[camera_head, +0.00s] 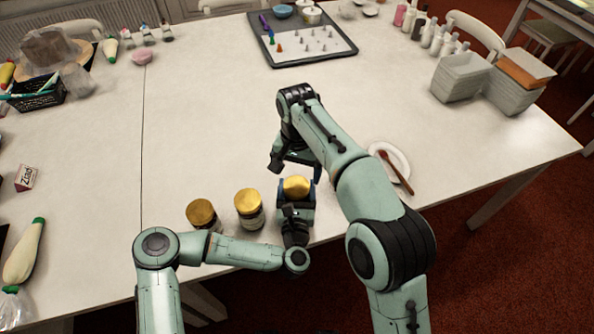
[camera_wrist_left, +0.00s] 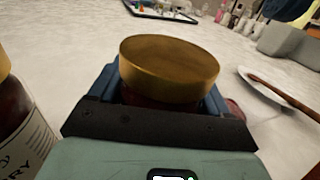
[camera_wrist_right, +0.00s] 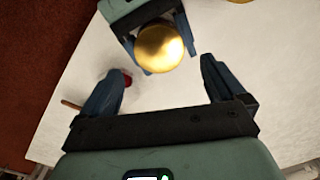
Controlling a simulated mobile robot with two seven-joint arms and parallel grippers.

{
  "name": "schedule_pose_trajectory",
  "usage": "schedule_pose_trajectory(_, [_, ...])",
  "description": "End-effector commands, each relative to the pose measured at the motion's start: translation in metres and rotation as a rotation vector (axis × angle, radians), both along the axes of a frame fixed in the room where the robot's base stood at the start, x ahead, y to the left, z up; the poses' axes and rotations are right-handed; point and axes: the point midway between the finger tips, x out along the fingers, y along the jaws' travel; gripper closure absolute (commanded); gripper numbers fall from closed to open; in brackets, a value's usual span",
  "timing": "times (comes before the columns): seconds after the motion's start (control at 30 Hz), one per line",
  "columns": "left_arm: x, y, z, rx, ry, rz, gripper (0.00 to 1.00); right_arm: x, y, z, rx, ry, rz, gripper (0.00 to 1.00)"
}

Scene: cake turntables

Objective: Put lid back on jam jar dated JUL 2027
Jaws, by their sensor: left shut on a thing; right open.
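My left gripper (camera_head: 296,207) is shut around a jam jar (camera_wrist_left: 150,100). A gold lid (camera_head: 297,186) sits level on top of this jar; it also shows in the left wrist view (camera_wrist_left: 170,68) and the right wrist view (camera_wrist_right: 160,47). I cannot tell whether the lid is tight. My right gripper (camera_wrist_right: 160,80) is open and empty, with its fingers pointing toward the lid and apart from it. Two more gold-lidded jars, a middle one (camera_head: 249,208) and a left one (camera_head: 202,214), stand to the left. No date is readable.
A white plate (camera_head: 378,149) with a brown-handled utensil (camera_head: 396,172) lies to the right. A dark tray (camera_head: 272,50) with small pieces is at the back. Grey containers (camera_head: 461,77) stand at the right. The middle of the table is clear.

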Motion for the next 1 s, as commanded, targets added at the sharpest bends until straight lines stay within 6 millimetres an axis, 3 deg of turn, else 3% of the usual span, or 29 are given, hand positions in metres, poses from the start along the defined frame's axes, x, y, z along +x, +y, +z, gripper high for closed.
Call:
schedule_pose_trajectory(0.27, [0.0, 0.0, -0.001, 0.0, 0.001, 0.0, 1.0, 0.0, 0.0, 0.002, -0.001, 0.0, 0.08, 0.07])
schedule_pose_trajectory(0.7, [0.0, 0.0, -0.001, 0.001, 0.001, 0.0, 1.0, -0.004, 0.001, 0.026, -0.003, 0.0, 0.805, 0.07])
schedule_pose_trajectory(1.0, [0.0, 0.0, -0.001, 0.001, 0.001, 0.0, 1.0, -0.005, 0.002, 0.032, -0.001, 0.0, 1.012, 0.07])
